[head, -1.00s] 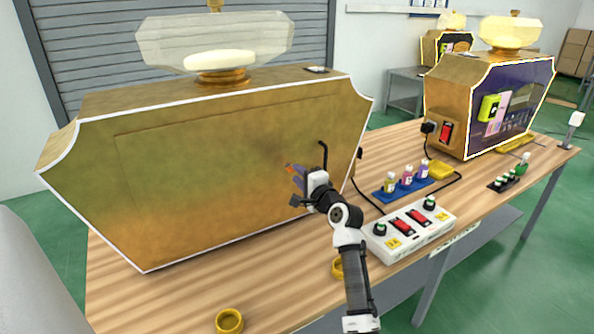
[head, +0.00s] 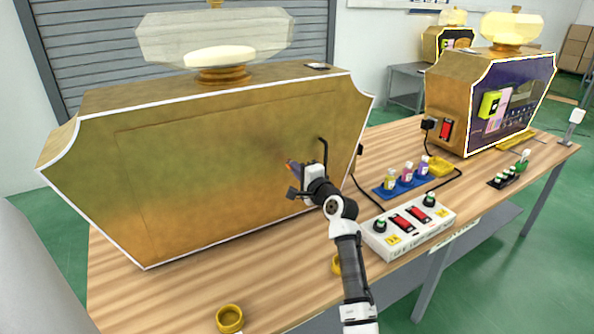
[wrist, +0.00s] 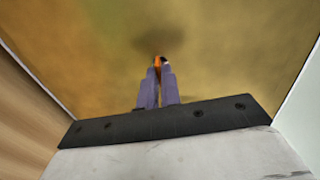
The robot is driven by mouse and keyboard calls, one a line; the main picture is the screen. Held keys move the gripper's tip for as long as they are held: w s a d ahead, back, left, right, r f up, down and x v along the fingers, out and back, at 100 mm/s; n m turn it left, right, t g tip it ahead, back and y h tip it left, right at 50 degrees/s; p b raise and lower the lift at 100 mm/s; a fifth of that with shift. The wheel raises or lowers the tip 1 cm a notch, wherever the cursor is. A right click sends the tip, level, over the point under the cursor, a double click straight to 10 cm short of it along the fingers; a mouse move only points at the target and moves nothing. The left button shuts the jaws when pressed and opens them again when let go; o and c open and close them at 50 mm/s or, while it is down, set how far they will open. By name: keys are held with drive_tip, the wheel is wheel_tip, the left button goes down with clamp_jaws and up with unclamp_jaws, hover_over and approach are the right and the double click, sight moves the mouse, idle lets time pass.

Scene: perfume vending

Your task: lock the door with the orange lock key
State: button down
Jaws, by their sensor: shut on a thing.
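The large gold machine (head: 190,185) stands on the table with its broad panel door (head: 215,150) facing me; the panel lies flush. My gripper (head: 291,166) is at the right part of this panel, close to its surface. In the wrist view my gripper (wrist: 159,85) is shut on the orange lock key (wrist: 158,63), and only a small orange end shows between the purple fingers. The key's tip is near or at the gold surface; I cannot tell whether it touches. A keyhole is not clearly visible, only a dark smudge or shadow just beyond the key.
A white control box (head: 410,226) with red switches and green knobs stands right of my arm. A blue tray (head: 404,184) with small bottles is behind it. A yellow ring (head: 229,319) lies at the table's front edge. A second machine (head: 490,100) stands at the right.

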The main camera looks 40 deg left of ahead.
drive_tip(key=shift+f+b, duration=0.15)
drive_tip(key=shift+b, duration=0.2)
drive_tip(key=n+b, duration=0.9)
drive_tip(key=shift+f+b, duration=0.1)
drive_tip(key=shift+b, duration=0.2)
drive_tip(key=n+b, duration=0.4)
drive_tip(key=n, duration=0.1)
drive_tip(key=shift+n, duration=0.3)
drive_tip(key=shift+r+n+b, duration=0.2)
drive_tip(key=shift+n+b, duration=0.85)
drive_tip(key=shift+n, duration=0.55)
drive_tip(key=c, duration=1.6)
unclamp_jaws()
